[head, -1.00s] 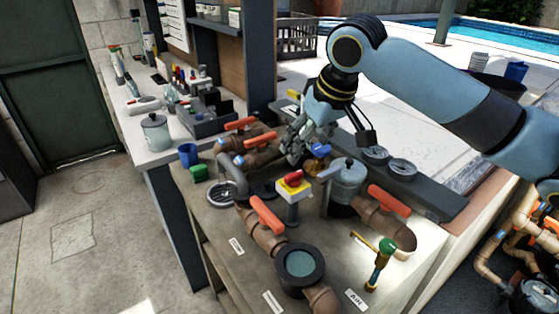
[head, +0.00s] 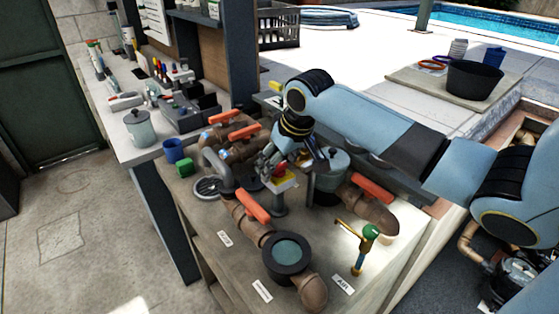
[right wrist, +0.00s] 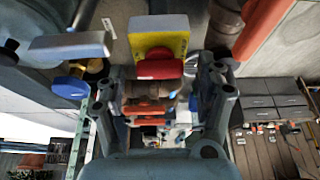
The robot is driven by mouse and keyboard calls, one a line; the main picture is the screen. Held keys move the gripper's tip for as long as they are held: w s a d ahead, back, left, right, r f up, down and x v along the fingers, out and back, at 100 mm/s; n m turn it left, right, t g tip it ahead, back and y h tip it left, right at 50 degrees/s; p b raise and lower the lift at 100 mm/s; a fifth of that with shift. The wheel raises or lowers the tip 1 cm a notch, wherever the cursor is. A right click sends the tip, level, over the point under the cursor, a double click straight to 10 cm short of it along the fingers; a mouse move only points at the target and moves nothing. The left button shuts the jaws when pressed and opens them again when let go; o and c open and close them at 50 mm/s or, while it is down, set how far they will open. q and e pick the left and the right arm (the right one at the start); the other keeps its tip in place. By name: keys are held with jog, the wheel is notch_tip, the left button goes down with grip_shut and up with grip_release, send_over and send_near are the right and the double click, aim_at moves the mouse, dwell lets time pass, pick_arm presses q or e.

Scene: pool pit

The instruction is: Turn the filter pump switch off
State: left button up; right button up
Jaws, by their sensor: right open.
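The pump switch is a red knob (head: 279,170) on a yellow box (head: 287,186) that stands on a grey post among brown pipes. In the right wrist view the red knob (right wrist: 160,69) lies in the gap between my fingers, in front of the yellow box (right wrist: 160,24). My right gripper (head: 272,162) comes down from above and behind, close to the knob, and partly hides it in the head view. Its fingers stand open on both sides (right wrist: 162,84), with gaps to the knob. I cannot tell whether a finger touches the box. My left gripper is not in view.
Orange-handled valves (head: 253,207) and a grey lidded pot (head: 331,166) stand close around the switch. A green-topped tap (head: 371,231) is at the front right. A round glass-topped fitting (head: 286,252) is in front. A blue mug (head: 173,150) stands left.

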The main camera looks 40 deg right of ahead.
jog(key=c, duration=1.2)
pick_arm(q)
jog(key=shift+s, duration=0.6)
pick_arm(e)
jog(key=shift+o, duration=0.2)
